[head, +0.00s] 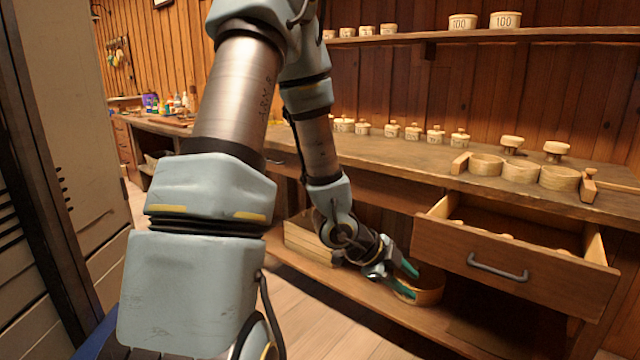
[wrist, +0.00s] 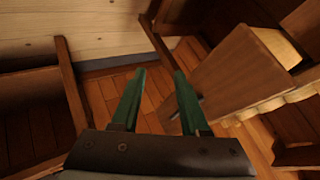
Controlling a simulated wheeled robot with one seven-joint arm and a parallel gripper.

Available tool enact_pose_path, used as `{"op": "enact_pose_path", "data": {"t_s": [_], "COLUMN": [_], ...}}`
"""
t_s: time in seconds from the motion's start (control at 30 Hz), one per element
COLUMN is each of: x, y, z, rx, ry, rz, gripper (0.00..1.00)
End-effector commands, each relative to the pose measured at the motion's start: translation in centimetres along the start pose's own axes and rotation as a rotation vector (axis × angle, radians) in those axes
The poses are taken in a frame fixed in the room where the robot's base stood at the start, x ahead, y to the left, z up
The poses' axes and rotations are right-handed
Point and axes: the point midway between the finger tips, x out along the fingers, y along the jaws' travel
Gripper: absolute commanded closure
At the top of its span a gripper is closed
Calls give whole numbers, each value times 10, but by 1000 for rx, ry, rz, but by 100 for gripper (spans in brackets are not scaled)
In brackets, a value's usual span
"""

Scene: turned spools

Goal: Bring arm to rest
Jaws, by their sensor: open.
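My arm (head: 238,95) reaches down across the middle of the head view. My gripper (head: 408,280) is low in front of the bench, left of an open drawer (head: 460,252). Its two green fingers are apart with nothing between them. In the wrist view my gripper (wrist: 160,78) also shows open and empty, over a brown plank surface. A round wooden tub (head: 432,284) on the low shelf shows right behind the fingers; I cannot tell whether they touch it.
The workbench (head: 400,152) carries several small lidded spools and round wooden trays (head: 521,171). The drawer juts out, with a metal handle (head: 497,268). A wooden box (head: 300,238) sits on the low shelf (head: 330,287). A grey cabinet (head: 75,130) stands at left. Floor shows below the shelf.

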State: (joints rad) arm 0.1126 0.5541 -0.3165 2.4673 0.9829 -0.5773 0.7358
Motion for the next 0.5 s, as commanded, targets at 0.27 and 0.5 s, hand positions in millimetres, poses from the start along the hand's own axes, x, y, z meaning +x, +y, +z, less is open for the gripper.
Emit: {"op": "enact_pose_path", "data": {"t_s": [0.27, 0.5], "x": [-122, -206], "y": [0, 45], "z": [113, 121], "rx": [-781, -1474], "ry": [-576, -784], "rz": [-152, -296], "gripper": [55, 55]}}
